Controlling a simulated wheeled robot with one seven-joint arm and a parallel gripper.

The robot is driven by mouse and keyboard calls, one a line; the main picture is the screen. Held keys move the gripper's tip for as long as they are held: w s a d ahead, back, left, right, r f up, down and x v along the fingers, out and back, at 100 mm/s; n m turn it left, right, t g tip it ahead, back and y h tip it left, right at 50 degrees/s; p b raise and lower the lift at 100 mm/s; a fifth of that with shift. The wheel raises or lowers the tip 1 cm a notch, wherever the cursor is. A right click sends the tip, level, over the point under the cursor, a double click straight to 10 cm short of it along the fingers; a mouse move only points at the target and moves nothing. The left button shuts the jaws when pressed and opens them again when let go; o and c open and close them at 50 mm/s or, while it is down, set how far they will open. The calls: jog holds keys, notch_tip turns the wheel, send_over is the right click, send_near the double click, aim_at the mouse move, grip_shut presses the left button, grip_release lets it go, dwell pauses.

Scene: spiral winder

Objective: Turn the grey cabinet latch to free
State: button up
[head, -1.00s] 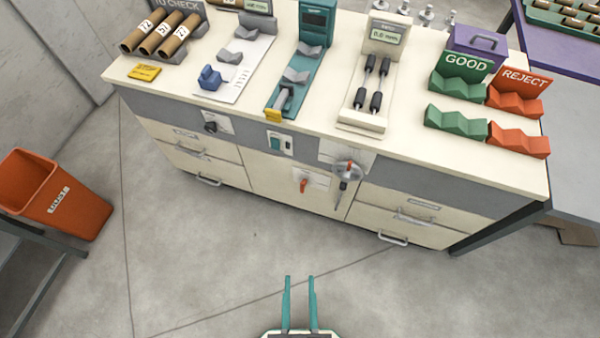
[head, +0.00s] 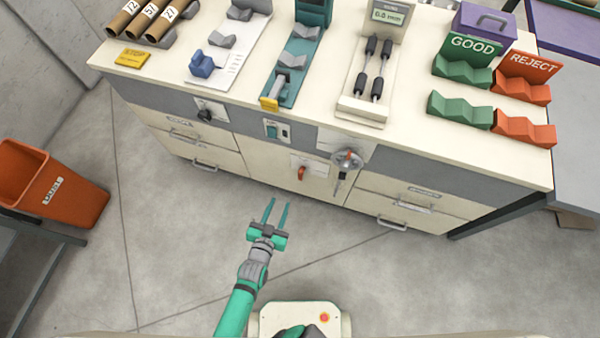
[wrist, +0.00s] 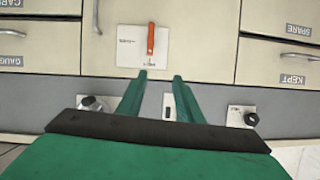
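An orange-red lever (head: 301,173) sits on a white plate on the pale middle door of the bench cabinet. The lever also shows in the wrist view (wrist: 151,40), lying along the door's vertical. It is the one latch-like handle on that door, and it looks orange-red rather than grey. My gripper (head: 278,203) is in front of the cabinet, below and left of the lever in the head view, apart from it. Its two teal fingers are spread with nothing between them. In the wrist view the fingertips (wrist: 160,76) point towards the lever plate.
A grey round dial (head: 347,159) with a red mark sits right of the lever, with a dark item hanging below it. A black knob (head: 205,115) and a switch plate (head: 277,130) are on the grey band. Drawers flank the door. An orange bin (head: 50,187) stands left.

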send_near(300, 174)
jog(key=shift+g+h, duration=0.3)
jog(key=shift+a+x, duration=0.15)
jog(key=shift+x, duration=2.55)
jog(key=shift+a+x, duration=0.1)
jog(key=shift+x, duration=2.65)
jog(key=shift+w+r, duration=0.15)
grip_shut()
